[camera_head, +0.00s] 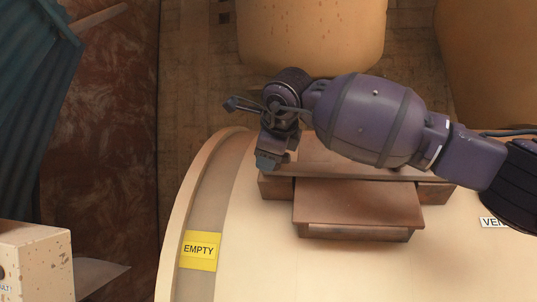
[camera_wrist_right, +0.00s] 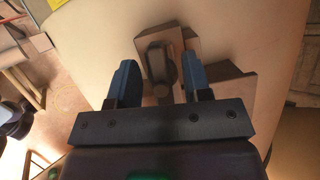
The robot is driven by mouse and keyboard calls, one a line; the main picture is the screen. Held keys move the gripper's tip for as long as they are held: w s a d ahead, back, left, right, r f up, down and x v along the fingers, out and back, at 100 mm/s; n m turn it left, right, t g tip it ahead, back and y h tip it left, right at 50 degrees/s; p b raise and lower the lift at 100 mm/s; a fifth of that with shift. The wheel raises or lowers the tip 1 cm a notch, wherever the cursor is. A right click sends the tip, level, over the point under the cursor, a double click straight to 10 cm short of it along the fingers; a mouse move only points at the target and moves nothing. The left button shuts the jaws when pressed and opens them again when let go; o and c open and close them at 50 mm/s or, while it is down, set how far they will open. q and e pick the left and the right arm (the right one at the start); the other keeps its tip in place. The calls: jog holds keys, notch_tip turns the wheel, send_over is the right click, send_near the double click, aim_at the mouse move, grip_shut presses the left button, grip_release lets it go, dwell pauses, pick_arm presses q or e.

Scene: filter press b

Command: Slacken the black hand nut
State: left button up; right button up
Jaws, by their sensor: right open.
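My right gripper (camera_head: 268,160) reaches in from the right in the head view, over the left end of a brown bracket on a cream curved body. In the right wrist view, its two blue fingers (camera_wrist_right: 160,78) are apart. A dark, oblong knob (camera_wrist_right: 159,66), which looks like the black hand nut, stands between the fingers in that view, with a gap on each side. I cannot tell whether it lies between them in depth. In the head view the hand nut is hidden or cannot be told from the gripper. My left gripper is not in view.
The cream body (camera_head: 300,270) carries a yellow EMPTY label (camera_head: 200,249) and a partly covered white label (camera_head: 492,222). A brown stepped block (camera_head: 358,205) lies below my right arm. Tan tanks (camera_head: 310,35) stand behind. A cream box (camera_head: 35,260) is at the lower left.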

pick_arm(q)
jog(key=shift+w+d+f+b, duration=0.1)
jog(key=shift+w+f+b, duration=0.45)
jog(key=shift+b, duration=0.6)
pick_arm(e)
jog(key=v, duration=1)
jog(key=shift+s+r, duration=0.2)
jog(key=shift+s, duration=0.1)
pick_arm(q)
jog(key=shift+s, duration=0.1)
pick_arm(e)
jog(key=shift+d, duration=0.1)
